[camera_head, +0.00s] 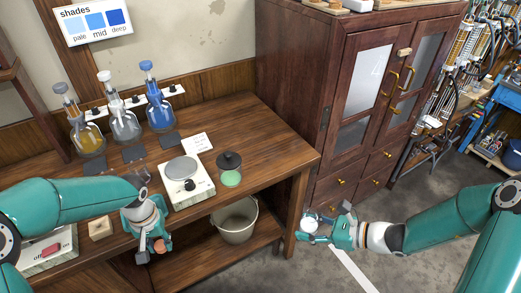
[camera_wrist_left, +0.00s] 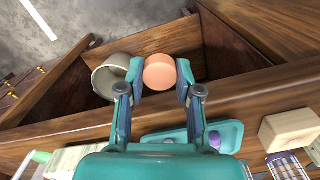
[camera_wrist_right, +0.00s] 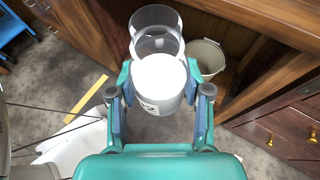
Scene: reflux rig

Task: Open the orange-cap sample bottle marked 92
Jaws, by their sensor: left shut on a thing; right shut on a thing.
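My left gripper (camera_head: 153,238) is shut on an orange cap (camera_wrist_left: 160,72), in front of the bench's front edge. The cap shows as a thick round disc between the fingertips, with no bottle visible under it; it is small in the head view (camera_head: 160,246). My right gripper (camera_head: 322,229) is shut on a sample bottle (camera_wrist_right: 160,82), off the bench's right corner above the floor. The bottle is clear and white, with no orange cap visible on it. A dark mark like a 2 shows on its side; the full number is not readable. Cap and bottle are well apart.
The wooden bench (camera_head: 258,130) carries a scale (camera_head: 187,182), a green-based dish with a dark top (camera_head: 230,170) and several stoppered flasks at the back. A bucket (camera_head: 235,220) stands on the shelf below. A cabinet (camera_head: 290,75) stands behind.

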